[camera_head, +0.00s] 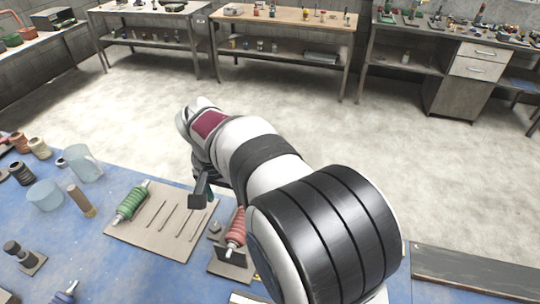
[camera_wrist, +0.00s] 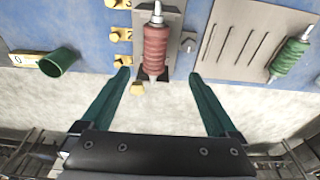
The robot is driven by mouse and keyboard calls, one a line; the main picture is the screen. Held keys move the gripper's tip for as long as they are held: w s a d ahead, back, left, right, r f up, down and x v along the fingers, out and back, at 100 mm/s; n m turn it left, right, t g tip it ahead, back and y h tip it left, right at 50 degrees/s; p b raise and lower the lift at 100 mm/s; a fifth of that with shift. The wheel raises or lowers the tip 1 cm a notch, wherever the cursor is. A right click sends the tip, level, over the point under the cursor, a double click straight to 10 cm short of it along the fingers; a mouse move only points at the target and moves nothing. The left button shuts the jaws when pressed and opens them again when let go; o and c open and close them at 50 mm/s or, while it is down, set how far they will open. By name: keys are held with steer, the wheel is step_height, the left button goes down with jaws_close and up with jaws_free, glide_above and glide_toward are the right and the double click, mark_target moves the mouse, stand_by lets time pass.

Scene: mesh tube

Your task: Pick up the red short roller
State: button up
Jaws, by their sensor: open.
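The red short roller (camera_wrist: 157,47) is a ribbed red cylinder with a metal shaft at its end. In the wrist view it lies at the top middle, lengthwise between the lines of my two fingers. My gripper (camera_wrist: 158,75) has two green fingers spread wide, one on each side of the roller's near end, with nothing held. In the head view the roller (camera_head: 236,232) sits on a small dark stand on the blue table, partly hidden by my arm. My gripper (camera_head: 203,188) is partly hidden there too. I cannot tell its height above the roller.
A green roller (camera_head: 131,203) lies on a brown board (camera_head: 120,231) with several thin rods. Yellow numbered pieces (camera_wrist: 122,34) and a green cup (camera_wrist: 58,62) lie left of the roller in the wrist view. Clear containers (camera_head: 45,195) stand at the table's left.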

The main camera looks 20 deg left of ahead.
steer(key=f, duration=0.4)
steer(key=w+f, duration=0.1)
steer(key=f, duration=0.3)
steer(key=w+d+f, duration=0.1)
steer(key=f, duration=0.4)
jaws_close()
